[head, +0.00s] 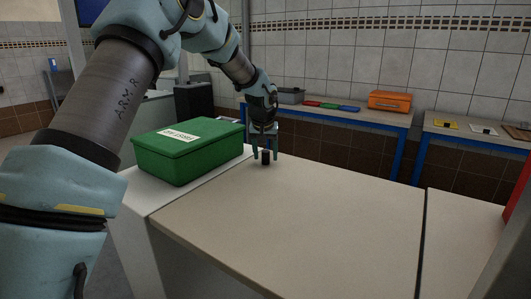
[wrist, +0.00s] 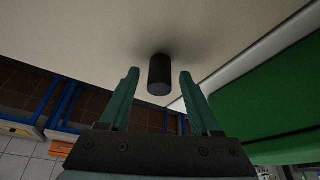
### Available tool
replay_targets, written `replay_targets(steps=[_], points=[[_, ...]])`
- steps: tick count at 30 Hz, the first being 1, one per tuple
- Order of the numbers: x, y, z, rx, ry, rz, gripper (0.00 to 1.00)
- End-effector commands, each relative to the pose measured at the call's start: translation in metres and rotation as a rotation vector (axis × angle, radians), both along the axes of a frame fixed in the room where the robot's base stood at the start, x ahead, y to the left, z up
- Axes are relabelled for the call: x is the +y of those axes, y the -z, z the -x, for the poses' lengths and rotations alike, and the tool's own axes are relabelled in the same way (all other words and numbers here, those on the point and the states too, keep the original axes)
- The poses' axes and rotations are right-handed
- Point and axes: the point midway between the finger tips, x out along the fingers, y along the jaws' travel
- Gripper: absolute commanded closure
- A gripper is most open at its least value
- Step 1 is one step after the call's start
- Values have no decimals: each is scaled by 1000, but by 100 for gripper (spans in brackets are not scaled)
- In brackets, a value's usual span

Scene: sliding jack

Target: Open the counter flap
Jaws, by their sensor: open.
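The counter flap (head: 300,210) is a flat beige panel lying level between two fixed counter sections, with a thin seam at each side. A short dark cylindrical knob (head: 266,157) stands on it near its far edge. In the wrist view the knob (wrist: 159,75) shows between and just beyond the fingertips, against the pale flap surface (wrist: 90,40). My gripper (head: 266,152) points down at the knob, its fingers on either side. The fingers (wrist: 159,76) are open, with a visible gap on both sides of the knob.
The right counter section (head: 465,240) is bare. Behind are blue-legged benches with an orange toolbox (head: 389,101) and small trays.

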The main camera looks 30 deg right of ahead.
Motion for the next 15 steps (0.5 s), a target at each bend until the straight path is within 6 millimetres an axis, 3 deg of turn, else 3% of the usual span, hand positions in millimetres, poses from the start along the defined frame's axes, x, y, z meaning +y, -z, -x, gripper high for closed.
replay_targets(steps=[10, 15], points=[[-1, 4, -1, 0, 0, 0, 37], [-1, 4, -1, 0, 0, 0, 56]])
